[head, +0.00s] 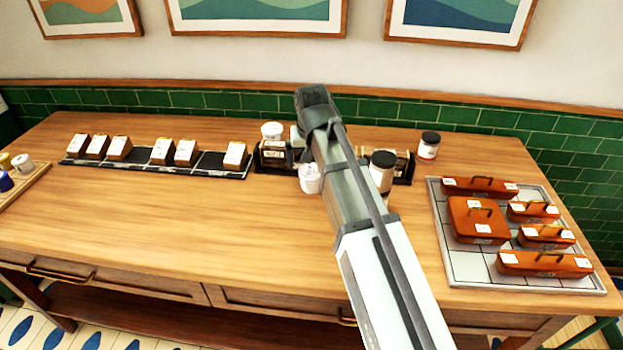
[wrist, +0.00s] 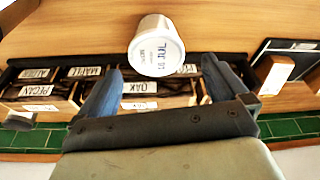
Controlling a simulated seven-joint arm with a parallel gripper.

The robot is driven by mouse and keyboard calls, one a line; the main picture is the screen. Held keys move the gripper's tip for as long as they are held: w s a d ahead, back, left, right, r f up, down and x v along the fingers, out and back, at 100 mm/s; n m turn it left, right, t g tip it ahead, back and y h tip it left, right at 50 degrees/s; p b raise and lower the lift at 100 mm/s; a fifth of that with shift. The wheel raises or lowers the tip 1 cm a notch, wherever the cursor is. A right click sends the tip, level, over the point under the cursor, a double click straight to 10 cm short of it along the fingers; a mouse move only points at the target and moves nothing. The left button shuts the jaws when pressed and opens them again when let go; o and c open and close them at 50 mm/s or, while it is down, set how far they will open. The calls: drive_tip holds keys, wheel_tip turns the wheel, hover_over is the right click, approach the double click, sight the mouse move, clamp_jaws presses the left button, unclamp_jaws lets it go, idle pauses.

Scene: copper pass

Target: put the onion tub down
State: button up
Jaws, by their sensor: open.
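A white tub (head: 309,178) with a pale lid is on the wooden counter, just in front of the dark rack (head: 264,168). In the wrist view, the tub (wrist: 157,48) shows a label with "14 JUL"; its smaller print is too blurred to read. My gripper (wrist: 160,65) is open, its two fingers apart. The tub shows beyond the fingertips and between them, and I see no finger closed on it. In the head view my arm hides most of the gripper and part of the rack.
The rack holds wooden boxes labelled PECAN, MAPLE and OAK. A white-lidded jar (head: 272,131) and dark-lidded jars (head: 382,172) (head: 429,146) stand nearby. A black strip of boxes (head: 205,165) is left; a tiled tray (head: 470,270) with orange cases is right. The front-left counter is clear.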

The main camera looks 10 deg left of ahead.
sight(311, 171)
drive_tip(key=shift+s+d+x, duration=0.1)
drive_tip(key=shift+x, duration=1.85)
drive_tip(key=shift+s+d+x, duration=0.1)
drive_tip(key=shift+s+x, duration=0.05)
drive_tip(key=shift+x, duration=1.85)
drive_tip(key=shift+c, duration=0.3)
drive_tip(key=c, duration=1.1)
